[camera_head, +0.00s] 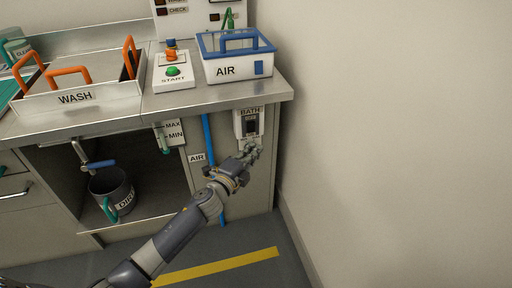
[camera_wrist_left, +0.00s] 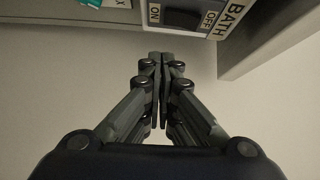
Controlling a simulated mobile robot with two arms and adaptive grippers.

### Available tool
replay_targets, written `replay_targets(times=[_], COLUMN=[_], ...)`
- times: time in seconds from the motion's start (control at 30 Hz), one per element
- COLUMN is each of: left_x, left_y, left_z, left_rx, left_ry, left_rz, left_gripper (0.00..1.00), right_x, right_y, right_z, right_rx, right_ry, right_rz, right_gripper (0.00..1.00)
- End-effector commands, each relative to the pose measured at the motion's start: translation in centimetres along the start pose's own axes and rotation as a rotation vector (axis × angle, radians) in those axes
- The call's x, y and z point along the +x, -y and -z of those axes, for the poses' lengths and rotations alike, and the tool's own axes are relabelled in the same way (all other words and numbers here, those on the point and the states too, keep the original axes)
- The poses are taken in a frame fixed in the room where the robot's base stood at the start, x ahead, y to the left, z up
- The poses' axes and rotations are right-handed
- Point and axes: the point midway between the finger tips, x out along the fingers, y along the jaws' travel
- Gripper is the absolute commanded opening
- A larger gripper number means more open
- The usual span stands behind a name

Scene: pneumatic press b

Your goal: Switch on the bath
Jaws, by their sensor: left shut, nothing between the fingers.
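The bath switch (camera_head: 250,126) is a dark rocker in a pale plate labelled BATH, on the front of the cabinet under the counter's right end. In the left wrist view the rocker (camera_wrist_left: 182,18) shows at the top, with ON at its left and OFF at its right. My left gripper (camera_head: 252,148) is shut and empty, just below the switch in the head view. In the left wrist view its closed fingertips (camera_wrist_left: 160,56) point toward the switch plate; I cannot tell whether they touch it. My right gripper is not in view.
A WASH tank (camera_head: 75,98) with orange handles, a START button box (camera_head: 174,82) and a blue-lidded AIR box (camera_head: 238,68) stand on the counter. A blue pipe (camera_head: 207,135) runs down left of the switch. The wall (camera_head: 390,130) is close on the right.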

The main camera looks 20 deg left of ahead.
Motion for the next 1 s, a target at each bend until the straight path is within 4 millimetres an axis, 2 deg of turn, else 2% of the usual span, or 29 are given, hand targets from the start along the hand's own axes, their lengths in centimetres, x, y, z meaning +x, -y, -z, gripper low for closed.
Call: replay_targets(times=[0.5, 0.7, 1.0], left_x=[-7.1, -8.1, -8.1], left_y=[-1.0, -1.0, -1.0], left_z=[0.0, 0.0, 0.0], left_rx=[-0.001, 0.001, 0.001], left_ry=[-0.001, 0.0, 0.0], left_rz=[-0.003, -0.002, -0.001], left_gripper=[0.0, 0.0, 0.0], right_x=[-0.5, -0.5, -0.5], right_y=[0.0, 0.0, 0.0], right_z=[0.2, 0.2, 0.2], right_rx=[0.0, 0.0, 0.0], right_ry=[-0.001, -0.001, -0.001], right_rz=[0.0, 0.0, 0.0], right_gripper=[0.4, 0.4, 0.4])
